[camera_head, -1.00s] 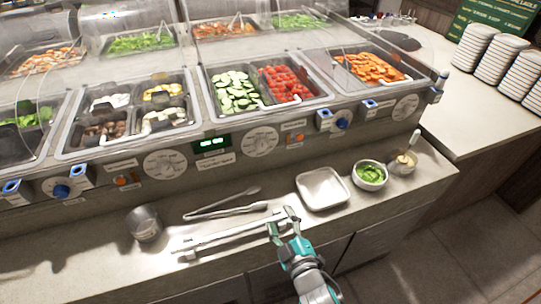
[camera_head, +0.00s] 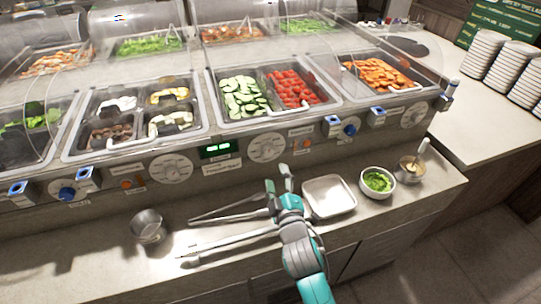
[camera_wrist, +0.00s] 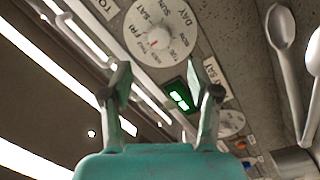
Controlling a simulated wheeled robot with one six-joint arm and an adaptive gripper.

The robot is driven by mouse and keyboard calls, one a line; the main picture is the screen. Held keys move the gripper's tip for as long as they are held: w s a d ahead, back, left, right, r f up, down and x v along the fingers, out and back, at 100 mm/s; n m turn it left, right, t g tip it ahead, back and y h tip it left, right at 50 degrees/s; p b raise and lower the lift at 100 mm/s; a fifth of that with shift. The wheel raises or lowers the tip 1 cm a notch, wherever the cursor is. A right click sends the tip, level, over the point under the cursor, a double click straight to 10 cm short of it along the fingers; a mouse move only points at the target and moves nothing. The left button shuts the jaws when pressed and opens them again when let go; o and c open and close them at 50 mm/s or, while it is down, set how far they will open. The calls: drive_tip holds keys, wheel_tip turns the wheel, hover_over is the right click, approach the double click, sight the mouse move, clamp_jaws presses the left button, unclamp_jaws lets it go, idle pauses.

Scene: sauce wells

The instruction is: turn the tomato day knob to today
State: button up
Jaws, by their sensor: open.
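My gripper (camera_head: 277,182) is open and empty, pointing toward the counter front, below and apart from a round white day dial (camera_head: 267,148). This dial sits on the panel under the well of red tomatoes (camera_head: 290,87) and cucumbers. In the wrist view the dial (camera_wrist: 157,32) lies ahead of the open fingers (camera_wrist: 158,70), with day names around it and a red mark near its centre. Its exact setting is hard to tell. A green lit display (camera_head: 216,148) is left of it; a label (camera_wrist: 213,72) below the display seems to end in "SAT".
Other dials (camera_head: 171,168) and (camera_head: 413,115), blue knobs (camera_head: 350,130) and an orange button (camera_head: 307,144) line the panel. Tongs (camera_head: 230,243), a metal cup (camera_head: 148,227), a square tray (camera_head: 329,196) and a green-filled bowl (camera_head: 377,182) stand on the ledge.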

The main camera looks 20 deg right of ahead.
sight(269, 154)
drive_tip(key=w, duration=0.6)
drive_tip(key=w+d, duration=0.1)
drive_tip(key=w, duration=0.2)
drive_tip(key=c, duration=1.2)
